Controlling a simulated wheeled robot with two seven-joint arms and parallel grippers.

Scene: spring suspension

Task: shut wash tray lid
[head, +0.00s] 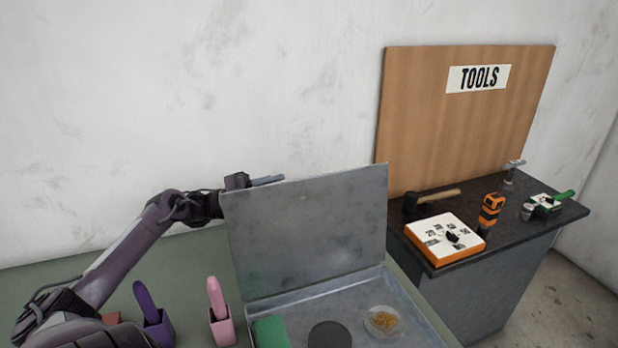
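The grey metal wash tray (413,307) stands on the green bench top. Its lid (307,226) is raised, standing nearly upright along the tray's back edge. My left gripper (267,181) is behind the lid, with its finger showing just above the lid's top left edge. Whether it touches the lid is unclear, and its opening cannot be made out. Inside the tray are a green block (270,332), a dark round disc (330,336) and a clear dish with yellowish bits (383,321). My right gripper is out of view.
A pink holder (221,327) and a purple holder (158,329) stand left of the tray. A dark side counter (470,255) at right carries an orange-and-white box (445,238), a mallet (432,201) and other tools, below a wooden TOOLS board (460,120).

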